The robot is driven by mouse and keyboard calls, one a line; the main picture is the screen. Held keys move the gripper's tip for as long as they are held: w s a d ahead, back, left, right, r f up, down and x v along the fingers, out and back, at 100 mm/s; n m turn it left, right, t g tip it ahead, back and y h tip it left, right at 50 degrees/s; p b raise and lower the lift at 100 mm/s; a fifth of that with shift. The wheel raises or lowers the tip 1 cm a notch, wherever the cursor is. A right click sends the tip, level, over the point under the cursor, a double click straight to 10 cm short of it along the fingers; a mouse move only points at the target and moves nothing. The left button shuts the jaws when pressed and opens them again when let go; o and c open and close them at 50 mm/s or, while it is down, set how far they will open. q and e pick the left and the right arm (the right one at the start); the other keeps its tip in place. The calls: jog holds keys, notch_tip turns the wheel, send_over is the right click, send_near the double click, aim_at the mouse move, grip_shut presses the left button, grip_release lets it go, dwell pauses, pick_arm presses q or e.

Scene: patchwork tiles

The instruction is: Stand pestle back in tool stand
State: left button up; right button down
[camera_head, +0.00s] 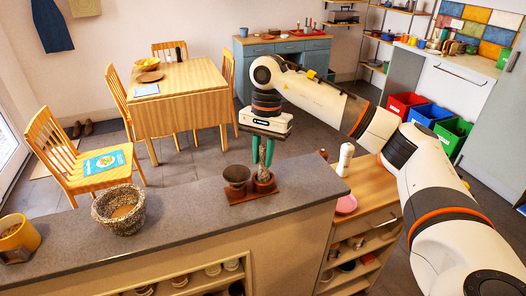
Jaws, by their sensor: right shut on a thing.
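My right gripper (264,148) points down over the counter, its green fingers shut on the upright pestle (262,171). The pestle is a thin, greyish, mottled piece, and the fingers partly hide it. Its lower end is at the round brown cup of the tool stand (244,197). I cannot tell whether that end is inside the cup or just above it. My left gripper is not in view.
A speckled stone mortar (120,210) stands on the grey counter (185,216) left of the stand. A yellow container (17,237) is at the far left. A white pepper-mill-like bottle (345,159) and a pink plate (346,204) are on the lower wooden top to the right.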

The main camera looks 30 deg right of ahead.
jog(key=shift+f, duration=0.2)
jog(key=c, duration=1.3)
grip_release()
jog(key=shift+r, duration=0.1)
jog(key=shift+o, duration=0.2)
